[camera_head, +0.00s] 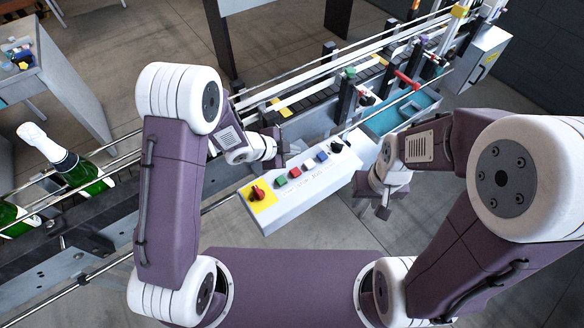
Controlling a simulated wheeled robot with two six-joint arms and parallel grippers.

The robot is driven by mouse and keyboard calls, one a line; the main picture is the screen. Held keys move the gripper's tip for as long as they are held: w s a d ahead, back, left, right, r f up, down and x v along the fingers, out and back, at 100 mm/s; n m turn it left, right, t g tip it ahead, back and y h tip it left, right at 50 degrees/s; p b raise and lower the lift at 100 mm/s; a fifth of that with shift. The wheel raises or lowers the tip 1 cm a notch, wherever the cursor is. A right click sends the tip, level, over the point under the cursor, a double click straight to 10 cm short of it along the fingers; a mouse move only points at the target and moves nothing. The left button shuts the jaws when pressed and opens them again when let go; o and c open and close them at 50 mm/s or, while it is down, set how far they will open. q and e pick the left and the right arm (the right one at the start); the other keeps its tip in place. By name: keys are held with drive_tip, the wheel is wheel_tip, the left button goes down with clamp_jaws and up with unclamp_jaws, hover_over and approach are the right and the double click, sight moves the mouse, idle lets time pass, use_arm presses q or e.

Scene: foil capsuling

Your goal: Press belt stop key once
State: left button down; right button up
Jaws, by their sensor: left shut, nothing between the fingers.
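A pale control box (305,190) stands in the middle, beside the conveyor. On its sloped top are a red rotary switch on a yellow plate (257,193), a green key (281,180), a red key (295,172), a blue key (321,156) and a black knob (337,146). The lettering is too small to read. My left gripper (284,151) is shut and empty, beyond the green and red keys near the box's back edge; I cannot tell its height above the box. My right gripper (382,210) points down to the right of the box, apart from it; its jaw opening is unclear.
The conveyor (125,198) with metal guide rails runs diagonally behind the box. Green bottles stand at its left, one with a white top (75,167). Posts with coloured knobs (350,72) rise along the line. A side table (60,75) is at upper left.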

sight(293, 173)
use_arm(q)
drive_tip(key=shift+f, duration=0.1)
wheel_tip(293, 173, down, 9)
drive_tip(key=b, duration=0.8)
idle(1.7)
drive_tip(key=shift+f+b, duration=0.25)
drive_tip(key=shift+b, duration=0.2)
drive_tip(key=shift+f+b, duration=0.5)
drive_tip(key=shift+f, duration=0.05)
idle(0.5)
drive_tip(key=shift+r, duration=0.1)
drive_tip(key=shift+r+p, duration=0.9)
drive_tip(key=shift+p, duration=0.05)
